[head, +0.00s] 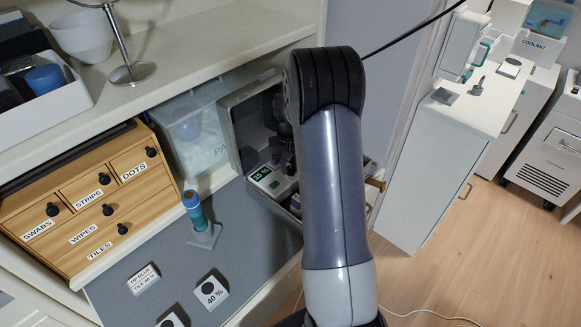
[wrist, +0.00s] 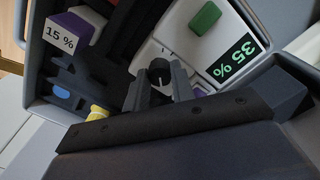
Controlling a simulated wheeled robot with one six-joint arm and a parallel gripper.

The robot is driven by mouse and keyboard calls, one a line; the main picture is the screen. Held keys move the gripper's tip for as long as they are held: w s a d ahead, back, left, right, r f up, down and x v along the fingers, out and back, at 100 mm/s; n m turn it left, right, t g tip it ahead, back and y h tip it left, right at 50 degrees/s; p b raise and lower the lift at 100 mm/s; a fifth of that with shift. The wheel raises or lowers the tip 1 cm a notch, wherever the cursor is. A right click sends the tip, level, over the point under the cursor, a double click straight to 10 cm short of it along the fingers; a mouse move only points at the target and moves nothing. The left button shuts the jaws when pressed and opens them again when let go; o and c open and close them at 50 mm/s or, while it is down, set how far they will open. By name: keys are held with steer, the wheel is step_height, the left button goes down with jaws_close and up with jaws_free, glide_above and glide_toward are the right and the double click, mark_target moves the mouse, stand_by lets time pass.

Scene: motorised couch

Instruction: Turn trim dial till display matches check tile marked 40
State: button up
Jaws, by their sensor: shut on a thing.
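The trim dial (wrist: 159,70), a small dark knob with a pale mark, sits on the white panel in the wrist view. My gripper (wrist: 162,88) is shut on it, one finger on each side. The display (wrist: 233,58) beside it reads 35 % in green; it also shows in the head view (head: 263,173). The check tile marked 40 % (head: 210,291) lies on the grey mat at the front, with a black round spot. In the head view, my arm covers the dial and much of the case.
The open grey case (head: 234,128) holds a green button (wrist: 204,19) and a purple 15 % block (wrist: 66,33). A wooden drawer unit (head: 90,205) stands left.

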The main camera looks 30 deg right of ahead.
mark_target(290, 168)
steer(key=shift+m, duration=1.6)
steer(key=o, duration=1)
steer(key=shift+r, duration=0.1)
step_height(290, 168, up, 11)
steer(key=b, duration=0.1)
steer(key=shift+f, duration=0.2)
steer(key=shift+a, duration=0.1)
step_height(290, 168, down, 11)
steer(key=shift+r, duration=0.1)
